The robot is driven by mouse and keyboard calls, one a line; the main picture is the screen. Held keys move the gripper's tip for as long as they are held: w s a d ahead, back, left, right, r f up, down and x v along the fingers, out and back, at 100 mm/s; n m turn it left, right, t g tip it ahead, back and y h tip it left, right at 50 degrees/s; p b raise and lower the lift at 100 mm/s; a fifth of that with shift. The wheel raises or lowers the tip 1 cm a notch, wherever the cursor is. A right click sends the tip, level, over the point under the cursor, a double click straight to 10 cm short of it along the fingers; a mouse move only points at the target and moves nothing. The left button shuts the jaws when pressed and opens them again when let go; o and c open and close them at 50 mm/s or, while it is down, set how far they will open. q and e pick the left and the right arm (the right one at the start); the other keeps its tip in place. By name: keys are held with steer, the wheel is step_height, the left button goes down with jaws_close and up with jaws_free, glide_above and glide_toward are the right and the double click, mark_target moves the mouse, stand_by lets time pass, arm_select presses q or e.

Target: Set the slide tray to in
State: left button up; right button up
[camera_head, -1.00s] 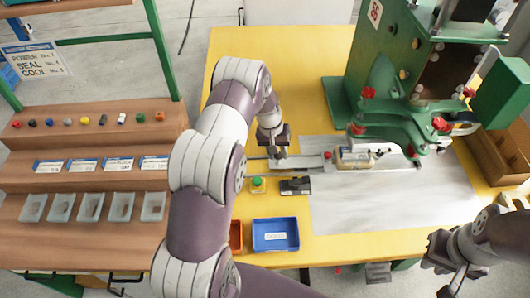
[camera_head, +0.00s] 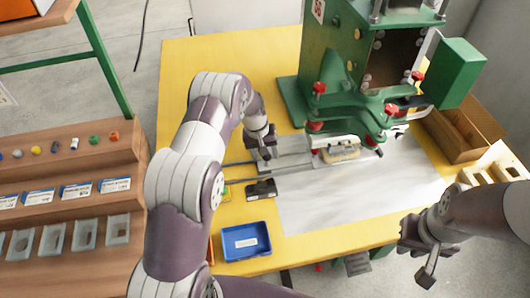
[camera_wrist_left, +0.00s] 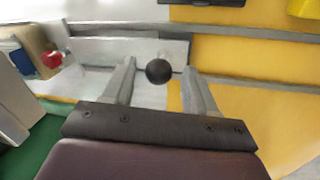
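The slide tray is a flat metal plate (camera_head: 290,147) on rails, running under the green press. A work fixture (camera_head: 338,153) sits on it, near the press's clamp arms. Its black ball knob (camera_wrist_left: 158,71) shows in the left wrist view. My left gripper (camera_head: 264,150) is at the tray's left end, and in the wrist view its fingers (camera_wrist_left: 160,85) straddle the knob with gaps showing on both sides. My right gripper (camera_head: 428,262) hangs past the table's front right edge, away from the tray. Its finger opening is unclear.
The green press (camera_head: 350,60) with red knobs stands behind the tray. A small black box (camera_head: 261,189) and a blue bin (camera_head: 246,242) are on the yellow table near my left arm. Shelves (camera_head: 75,205) stand at left. Wooden bins (camera_head: 465,130) are at right.

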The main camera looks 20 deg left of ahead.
arm_select(q)
step_height(320, 180, up, 12)
steer(key=a+b, duration=0.1)
steer(key=a, duration=0.1)
steer(key=shift+s+a+r, duration=0.15)
steer(key=shift+s+r, duration=0.1)
steer(key=shift+s, duration=0.2)
